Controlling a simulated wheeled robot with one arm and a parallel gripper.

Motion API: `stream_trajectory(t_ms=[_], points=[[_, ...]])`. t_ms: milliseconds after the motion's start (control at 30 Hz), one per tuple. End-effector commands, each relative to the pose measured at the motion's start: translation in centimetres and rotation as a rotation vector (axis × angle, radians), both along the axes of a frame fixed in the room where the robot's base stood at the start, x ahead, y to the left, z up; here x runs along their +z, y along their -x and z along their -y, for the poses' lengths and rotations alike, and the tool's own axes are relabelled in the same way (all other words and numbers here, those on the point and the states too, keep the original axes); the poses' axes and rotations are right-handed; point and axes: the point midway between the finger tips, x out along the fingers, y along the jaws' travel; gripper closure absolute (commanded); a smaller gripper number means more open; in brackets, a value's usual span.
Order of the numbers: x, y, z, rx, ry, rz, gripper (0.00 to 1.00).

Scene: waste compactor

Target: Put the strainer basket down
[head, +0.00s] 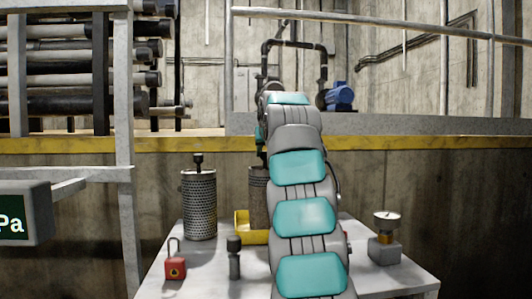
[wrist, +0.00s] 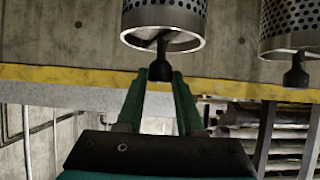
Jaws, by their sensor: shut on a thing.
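A perforated metal strainer basket (head: 258,198) shows just left of my arm in the head view, partly hidden by it. It is upright at the yellow tray (head: 243,228); I cannot tell if its bottom touches. In the wrist view, which is upside down, the same basket (wrist: 165,16) is at the top, with its black knob handle at my gripper (wrist: 159,78). My gripper is shut on that handle. A second, similar basket (head: 199,205) stands on the table to the left and also shows in the wrist view (wrist: 291,25).
The pale table (head: 205,275) also bears a red padlock (head: 175,267), a dark upright handle-like piece (head: 234,258) and a gauge on a grey block (head: 384,250). A yellow-edged ledge and railing run behind. A grey post and display box stand at the left.

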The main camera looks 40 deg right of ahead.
Motion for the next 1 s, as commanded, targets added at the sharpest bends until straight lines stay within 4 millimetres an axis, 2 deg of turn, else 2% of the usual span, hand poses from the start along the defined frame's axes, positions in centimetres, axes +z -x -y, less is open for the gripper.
stream_trajectory(t_ms=[33,67,300,667,867,1000], points=[[-0.1,0.0,-0.1,0.000,0.001,0.002,1.00],[0.0,0.0,0.0,0.000,0.001,0.002,0.60],[0.0,0.0,0.0,0.000,0.001,0.001,0.34],[0.3,0.3,-0.3,0.000,0.001,0.002,0.34],[1.8,2.6,-1.8,0.002,0.001,0.004,0.34],[3.4,5.0,-3.2,0.002,0.003,0.004,0.34]])
